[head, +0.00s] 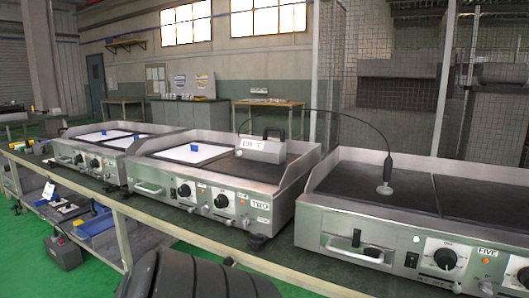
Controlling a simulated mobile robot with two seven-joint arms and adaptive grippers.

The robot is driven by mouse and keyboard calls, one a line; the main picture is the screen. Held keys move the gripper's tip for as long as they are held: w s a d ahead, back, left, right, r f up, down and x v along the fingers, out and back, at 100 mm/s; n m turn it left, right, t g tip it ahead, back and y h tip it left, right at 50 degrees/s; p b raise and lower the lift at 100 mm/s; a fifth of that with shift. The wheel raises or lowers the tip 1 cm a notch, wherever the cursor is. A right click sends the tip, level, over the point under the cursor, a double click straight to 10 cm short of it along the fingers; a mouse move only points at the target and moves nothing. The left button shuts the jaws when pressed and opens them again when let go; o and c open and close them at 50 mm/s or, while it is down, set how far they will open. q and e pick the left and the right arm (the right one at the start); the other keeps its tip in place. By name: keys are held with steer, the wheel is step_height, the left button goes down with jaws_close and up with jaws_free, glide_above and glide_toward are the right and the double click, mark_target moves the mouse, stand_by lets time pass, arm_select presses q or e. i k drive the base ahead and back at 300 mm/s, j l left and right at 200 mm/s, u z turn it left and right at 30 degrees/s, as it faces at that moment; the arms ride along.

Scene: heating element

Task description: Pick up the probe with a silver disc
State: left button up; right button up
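The probe (387,169) stands upright on the dark cooking plate of the right griddle (338,212). It has a black handle and a pale silver disc (385,190) at its foot, which appears to rest on the plate. A thin black cable arcs from its top to a grey meter box (262,149) with a black handle and a display, on the middle griddle (180,172). Neither of my grippers is in view.
A third griddle (92,150) stands further left on the same long bench. White sheets with small blue items lie on the left and middle griddles. Metal rims surround the plates. A lower shelf holds blue trays and tools. Mesh fencing (400,60) stands behind.

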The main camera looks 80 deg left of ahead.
mark_target(386, 176)
steer(key=u, duration=2.45)
